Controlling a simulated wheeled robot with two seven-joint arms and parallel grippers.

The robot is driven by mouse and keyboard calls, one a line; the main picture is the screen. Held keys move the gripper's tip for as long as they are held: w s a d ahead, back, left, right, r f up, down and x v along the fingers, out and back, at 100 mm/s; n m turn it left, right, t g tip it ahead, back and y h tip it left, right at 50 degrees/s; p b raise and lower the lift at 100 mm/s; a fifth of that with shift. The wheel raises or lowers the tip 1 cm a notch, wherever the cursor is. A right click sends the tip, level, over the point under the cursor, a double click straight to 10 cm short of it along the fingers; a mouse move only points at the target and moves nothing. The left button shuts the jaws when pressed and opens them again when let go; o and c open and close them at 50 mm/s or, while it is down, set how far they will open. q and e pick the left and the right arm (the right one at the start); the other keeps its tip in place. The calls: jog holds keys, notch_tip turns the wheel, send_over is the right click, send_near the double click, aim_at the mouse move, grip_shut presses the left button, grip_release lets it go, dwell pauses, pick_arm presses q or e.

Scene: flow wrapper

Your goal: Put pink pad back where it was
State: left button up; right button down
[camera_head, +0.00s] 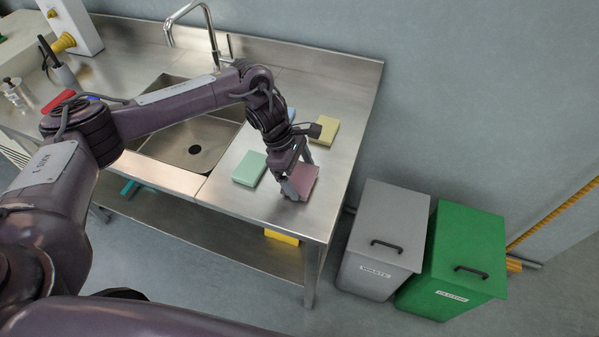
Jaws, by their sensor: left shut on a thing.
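The pink pad (305,181) is at the right front part of the steel counter (232,204). My left gripper (292,187) reaches down from above and is shut on the pink pad at its left side. I cannot tell whether the pad rests on the counter or is slightly above it. A green pad (249,168) lies to the left of the gripper. A yellow pad (325,130) lies behind it. A blue pad (291,114) is mostly hidden behind my left arm. My right gripper is out of view.
The sink (180,150) with its tap (213,45) is left of the pads. A grey bin (384,235) and a green bin (460,258) stand on the floor to the right. A red item (58,100) lies at the far left. Bare counter surrounds the pads.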

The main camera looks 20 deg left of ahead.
pick_arm(q)
jog(key=shift+f, duration=0.6)
jog(key=o, duration=0.7)
jog(key=shift+r, duration=0.1)
jog(key=shift+a+r, duration=0.2)
jog(key=shift+r, duration=0.1)
jog(key=b+v, duration=0.2)
jog(key=v, duration=0.9)
jog(key=shift+r, duration=0.1)
